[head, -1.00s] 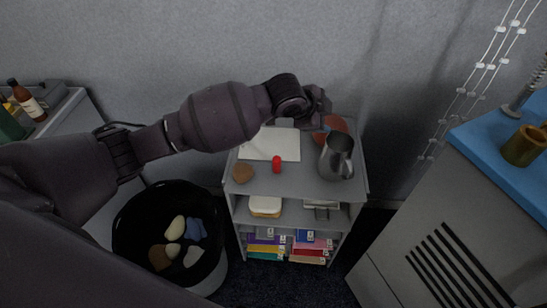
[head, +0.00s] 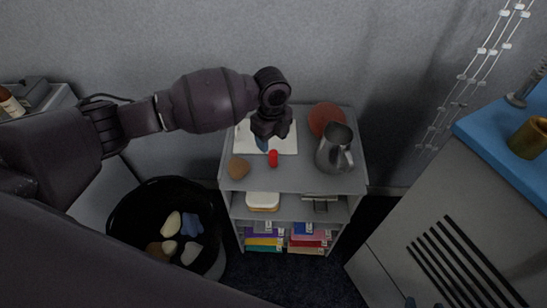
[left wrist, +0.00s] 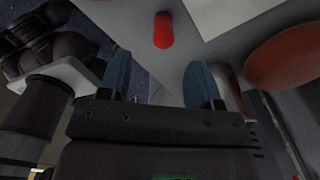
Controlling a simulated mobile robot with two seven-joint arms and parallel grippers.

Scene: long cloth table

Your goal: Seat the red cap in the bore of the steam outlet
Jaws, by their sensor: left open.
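The red cap (head: 273,158) stands on the grey top of a small shelf unit, in front of a white sheet. It also shows at the top of the left wrist view (left wrist: 163,30). My left gripper (head: 262,143) points down just behind the cap in the head view. Its two blue fingers (left wrist: 158,75) are apart with nothing between them, and the cap lies beyond their tips. A hollow brass cylinder (head: 529,138) stands on a blue top at the right; I cannot tell whether it is the steam outlet. My right gripper is not clearly in view.
The shelf unit's top (head: 300,178) also holds a metal pitcher (head: 334,150), a reddish round thing (head: 326,116) and a brown lump (head: 238,168). A black bin (head: 140,215) stands at the left. A grey cabinet (head: 440,215) with dark slots stands at the right.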

